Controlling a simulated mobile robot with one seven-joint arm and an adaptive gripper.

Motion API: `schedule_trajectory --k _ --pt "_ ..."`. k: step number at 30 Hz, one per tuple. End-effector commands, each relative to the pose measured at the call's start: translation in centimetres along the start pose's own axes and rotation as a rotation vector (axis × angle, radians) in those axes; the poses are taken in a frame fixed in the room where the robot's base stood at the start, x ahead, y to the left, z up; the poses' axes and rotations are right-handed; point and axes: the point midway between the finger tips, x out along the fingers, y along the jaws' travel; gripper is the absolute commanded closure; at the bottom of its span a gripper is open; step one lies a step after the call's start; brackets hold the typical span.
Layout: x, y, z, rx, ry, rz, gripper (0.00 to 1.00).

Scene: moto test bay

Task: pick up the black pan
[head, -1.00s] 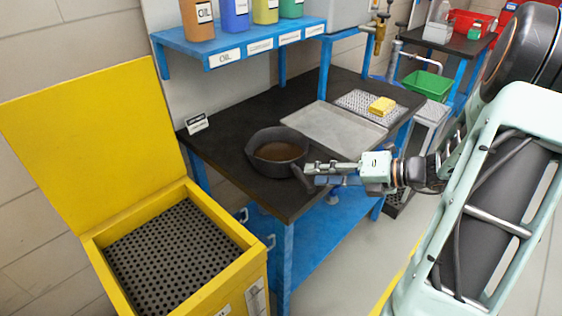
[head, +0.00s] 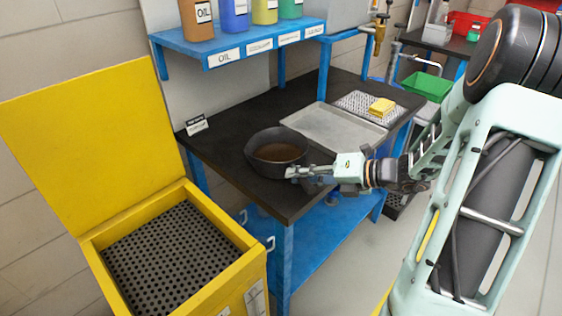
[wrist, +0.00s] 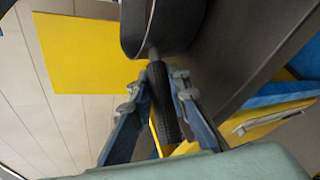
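The black pan (head: 262,163) sits upright on the dark bench top, near its front edge, with brown liquid (head: 277,152) inside. My gripper (head: 291,172) is at the pan's near right side, where its handle is mostly hidden in the head view. In the wrist view the ribbed black handle (wrist: 163,105) runs between the two fingers of my gripper (wrist: 156,88). The fingers stand apart, with a visible gap on the left of the handle. The right finger is close to the handle; I cannot tell whether it touches.
The dark bench (head: 222,150) also holds a grey tray (head: 335,128) and a yellow sponge (head: 382,107) on a perforated mat. A blue shelf (head: 240,47) with bottles hangs above. An open yellow bin (head: 252,275) with a perforated grate stands at the bench's left front.

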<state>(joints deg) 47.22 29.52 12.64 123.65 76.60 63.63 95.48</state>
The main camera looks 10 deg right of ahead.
Motion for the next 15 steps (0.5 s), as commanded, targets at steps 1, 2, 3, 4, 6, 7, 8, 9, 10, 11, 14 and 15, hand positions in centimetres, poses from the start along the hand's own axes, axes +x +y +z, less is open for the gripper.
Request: schedule_trajectory --k 1,2,3,4,6,7,8,9,10,11,14,15 --pt "0.0 0.01 0.01 0.0 0.0 0.0 0.97" --pt "-0.01 0.01 0.01 0.0 0.0 0.0 1.0" --pt "-0.01 0.01 0.01 0.0 0.0 0.0 1.0" --pt "-0.01 0.01 0.01 0.0 0.0 0.0 1.0" --pt "-0.01 0.01 0.01 0.0 0.0 0.0 1.0" --pt "-0.01 0.01 0.01 0.0 0.0 0.0 1.0" --pt "-0.01 0.01 0.01 0.0 0.0 0.0 1.0" --pt "-0.01 0.01 0.01 0.0 0.0 0.0 1.0" --pt "-0.01 0.01 0.01 0.0 0.0 0.0 1.0" --pt "-0.01 0.01 0.01 0.0 0.0 0.0 1.0" --pt "-0.02 0.14 0.09 -0.002 -0.001 0.003 1.0" --pt "-0.02 0.14 0.09 -0.002 -0.001 0.003 1.0"
